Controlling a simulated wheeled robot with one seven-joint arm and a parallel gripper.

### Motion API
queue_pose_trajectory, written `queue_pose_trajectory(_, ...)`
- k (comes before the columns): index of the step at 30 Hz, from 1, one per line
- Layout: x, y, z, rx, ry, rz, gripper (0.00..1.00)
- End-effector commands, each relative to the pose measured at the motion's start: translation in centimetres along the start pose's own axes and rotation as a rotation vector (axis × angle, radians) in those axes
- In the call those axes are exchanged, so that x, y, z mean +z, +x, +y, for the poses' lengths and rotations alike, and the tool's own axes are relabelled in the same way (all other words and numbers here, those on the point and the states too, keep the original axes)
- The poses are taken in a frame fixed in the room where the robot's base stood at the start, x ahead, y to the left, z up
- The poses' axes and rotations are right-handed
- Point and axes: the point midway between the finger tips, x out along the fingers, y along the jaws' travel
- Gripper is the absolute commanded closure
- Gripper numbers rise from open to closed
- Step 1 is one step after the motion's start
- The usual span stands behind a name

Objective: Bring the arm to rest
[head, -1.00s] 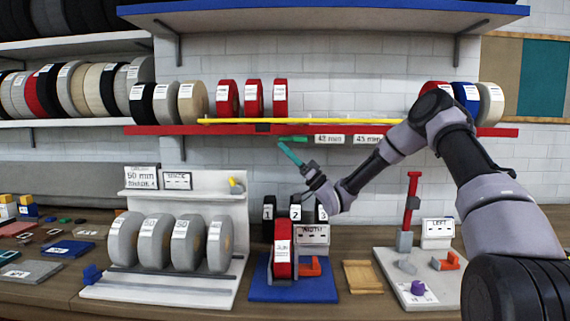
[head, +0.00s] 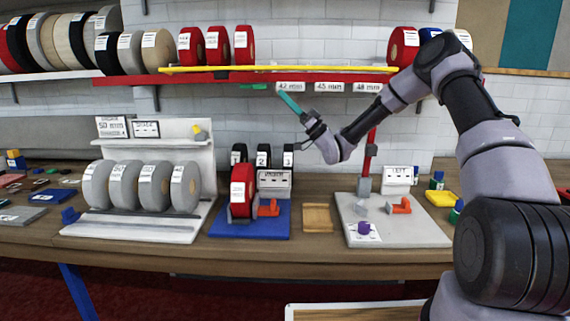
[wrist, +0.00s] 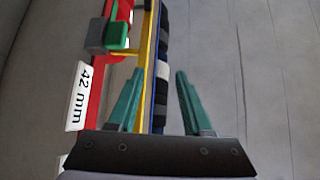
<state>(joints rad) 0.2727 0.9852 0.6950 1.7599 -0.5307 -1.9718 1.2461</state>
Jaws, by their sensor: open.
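My gripper (head: 290,104) has two teal fingers and is raised in the air in front of the red shelf (head: 262,77), just below the 42 mm label (head: 290,87). In the wrist view my gripper (wrist: 160,72) has its fingers spread apart with nothing between them. The 42 mm label (wrist: 77,97) and a green piece (wrist: 116,36) show beyond the left finger. My arm is bent and comes in from the right of the head view.
Below my arm on the bench stand a blue stand (head: 270,222) with a red roll (head: 240,188), a wooden tray (head: 317,218) and a white board (head: 418,231) with a red post (head: 370,150). Grey rolls (head: 155,186) stand at left. A yellow bar (head: 290,69) runs along the shelf.

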Motion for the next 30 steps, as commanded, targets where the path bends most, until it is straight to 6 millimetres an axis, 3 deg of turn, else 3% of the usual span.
queue_pose_trajectory(11,-0.4,1.5,0.8,0.105,-0.03,-0.082,0.5)
queue_pose_trajectory(20,-1.5,3.0,2.0,0.288,-0.097,-0.217,0.5)
queue_pose_trajectory(26,-3.6,3.1,2.6,0.508,-0.189,-0.363,0.5)
queue_pose_trajectory(30,-6.9,1.5,2.0,0.739,-0.28,-0.489,0.5)
